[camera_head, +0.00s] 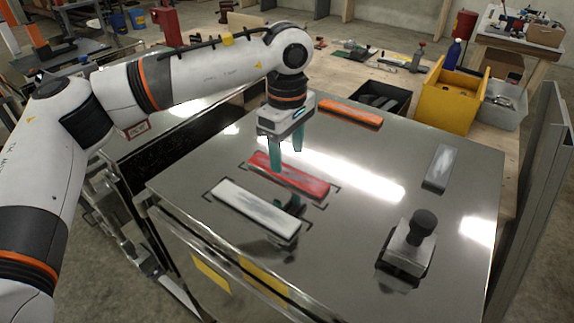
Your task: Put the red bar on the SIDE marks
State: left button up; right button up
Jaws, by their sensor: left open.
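The red bar (310,184) lies flat on the shiny metal sheet (370,225), with dark corner marks (336,188) near its right end. I cannot read any word by the marks. My left gripper (286,161) has teal fingers pointing down, open, at the left half of the red bar. Its fingertips overlap the bar in the picture; I cannot tell whether they touch it. A white-grey bar (255,212) lies parallel on the near side, also with corner marks by its ends. My right gripper is out of view.
An orange bar (350,113) lies at the sheet's far edge, and a grey bar (439,167) lies at the right. A metal block with a black knob (408,250) stands at the front right. Behind are a black bin (381,97) and a yellow bin (447,105). The sheet's centre right is clear.

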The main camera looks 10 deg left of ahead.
aim_at(287, 172)
pick_arm(q)
notch_tip(287, 172, up, 8)
jog(key=b, duration=0.1)
jog(key=shift+r+b, duration=0.25)
jog(key=shift+b, duration=0.1)
